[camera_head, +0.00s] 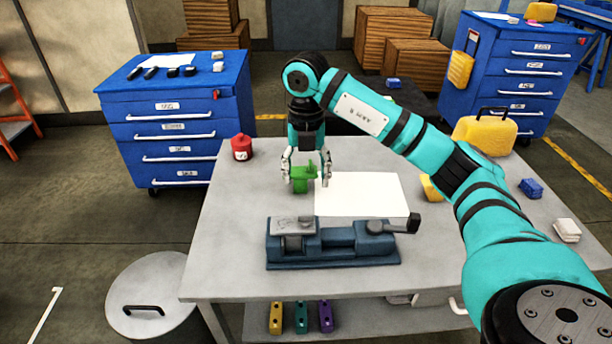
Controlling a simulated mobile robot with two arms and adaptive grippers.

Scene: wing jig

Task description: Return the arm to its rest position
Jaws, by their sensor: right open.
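My right arm (390,125) reaches in from the right over the grey table (225,230). My right gripper (307,182) points down near the table's middle, with its fingers open. A green part (303,178) is between or just behind the fingers, at the left edge of a white sheet (362,194). I cannot tell if the fingers touch it. My left gripper is not in view.
A blue-grey vise (335,254) stands in front of the sheet. A red can (241,148) is at the back left. A yellow case (485,133), a blue block (531,188) and a white stack (567,230) are on the right. Blue drawer cabinets (180,140) stand behind.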

